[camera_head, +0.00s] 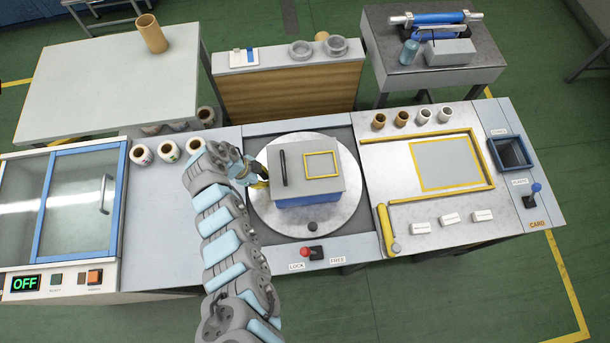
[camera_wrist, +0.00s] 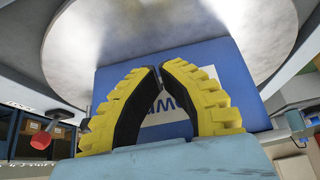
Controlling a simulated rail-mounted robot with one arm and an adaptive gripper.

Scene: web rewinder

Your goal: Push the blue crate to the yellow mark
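The blue crate (camera_head: 300,201) has a grey lid (camera_head: 310,172) with a black handle and a small yellow square outline. It sits on the round metal turntable (camera_head: 270,220). A larger yellow square outline (camera_head: 415,170) is on the work panel to the right of the turntable. My gripper (camera_head: 264,180) is at the crate's left side. In the wrist view my gripper (camera_wrist: 159,72) has its yellow, black-padded fingertips together with nothing between them, in front of the crate's blue side (camera_wrist: 210,60) and its white label. Whether they touch the crate is unclear.
A yellow roller-like bar (camera_head: 387,230) lies at the right panel's left edge. Several rolls (camera_head: 415,118) stand behind the square outline. A wooden-faced block (camera_head: 290,92) stands behind the turntable.

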